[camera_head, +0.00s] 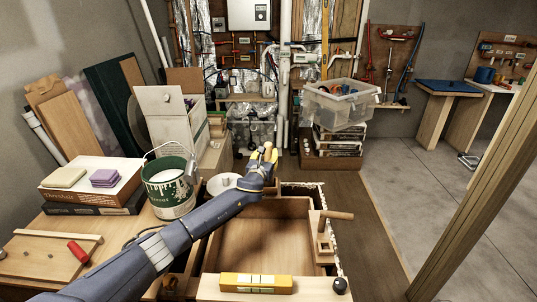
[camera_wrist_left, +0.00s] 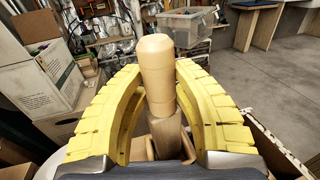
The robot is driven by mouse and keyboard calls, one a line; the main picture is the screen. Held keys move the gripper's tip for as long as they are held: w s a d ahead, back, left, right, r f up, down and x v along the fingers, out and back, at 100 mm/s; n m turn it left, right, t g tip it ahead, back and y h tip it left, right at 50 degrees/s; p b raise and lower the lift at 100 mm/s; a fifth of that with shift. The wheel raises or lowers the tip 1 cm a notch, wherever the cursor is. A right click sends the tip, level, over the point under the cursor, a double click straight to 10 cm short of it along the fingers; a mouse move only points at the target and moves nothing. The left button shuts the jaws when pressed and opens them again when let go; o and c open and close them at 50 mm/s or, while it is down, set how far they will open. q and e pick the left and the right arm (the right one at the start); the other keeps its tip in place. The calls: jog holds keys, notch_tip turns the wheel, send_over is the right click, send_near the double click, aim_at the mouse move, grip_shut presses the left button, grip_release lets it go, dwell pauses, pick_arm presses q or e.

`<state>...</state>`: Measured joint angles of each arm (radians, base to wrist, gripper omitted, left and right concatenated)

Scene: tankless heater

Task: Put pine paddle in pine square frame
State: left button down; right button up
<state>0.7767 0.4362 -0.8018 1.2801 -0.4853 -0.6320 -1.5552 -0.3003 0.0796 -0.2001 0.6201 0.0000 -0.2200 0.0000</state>
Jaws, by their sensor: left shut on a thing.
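My left gripper (camera_head: 262,163) is shut on a pale wooden piece with a rounded end, apparently the pine paddle (camera_head: 268,147). In the left wrist view the paddle (camera_wrist_left: 158,75) stands upright between the yellow fingers (camera_wrist_left: 155,115); a darker, square-sided wooden part shows below it, and its lower end is hidden. My right gripper is not in view.
A paint bucket (camera_head: 167,187) stands left of my arm. A clear bin (camera_head: 340,103) is behind.

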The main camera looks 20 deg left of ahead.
pick_arm(q)
jog(key=shift+f, duration=0.25)
jog(key=c, duration=1.1)
grip_release()
jog(key=shift+s, duration=6.05)
